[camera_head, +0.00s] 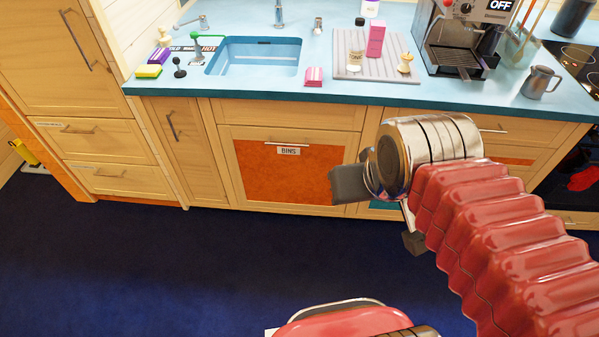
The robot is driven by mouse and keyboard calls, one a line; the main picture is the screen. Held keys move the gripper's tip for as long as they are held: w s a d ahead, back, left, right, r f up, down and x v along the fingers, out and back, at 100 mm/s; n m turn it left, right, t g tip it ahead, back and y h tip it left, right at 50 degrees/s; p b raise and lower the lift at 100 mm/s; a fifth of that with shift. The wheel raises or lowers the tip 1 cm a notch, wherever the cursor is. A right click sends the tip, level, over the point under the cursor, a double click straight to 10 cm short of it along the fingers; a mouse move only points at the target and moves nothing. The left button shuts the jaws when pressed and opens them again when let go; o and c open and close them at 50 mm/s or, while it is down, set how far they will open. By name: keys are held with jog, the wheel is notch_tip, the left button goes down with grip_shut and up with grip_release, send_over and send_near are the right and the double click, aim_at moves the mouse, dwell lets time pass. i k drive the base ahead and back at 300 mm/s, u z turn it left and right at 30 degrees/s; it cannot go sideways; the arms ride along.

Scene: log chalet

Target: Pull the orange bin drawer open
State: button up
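The orange bin drawer (285,181) is in the lower cabinet below the sink. It has a wooden frame, a label reading BINS and a thin bar handle (282,143) near its top. It looks shut, with its front flush with the cabinet. My gripper (378,202) is in front of the cabinet, to the right of the orange panel in the picture. One dark finger pad overlaps the panel's right edge and another dark part hangs lower. The gripper is seen from behind and its own body hides the fingers' gap. It appears apart from the handle.
The blue counter (440,98) runs above, with a sink (255,56), a drying rack (347,70), a coffee machine (462,40) and a steel jug (540,82). Other wooden drawers (103,143) are at left. The dark blue floor (150,260) before the cabinets is clear.

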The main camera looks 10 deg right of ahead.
aim_at(275, 167)
jog(key=u, duration=0.15)
jog(key=i, duration=1.05)
jog(key=u, duration=1.15)
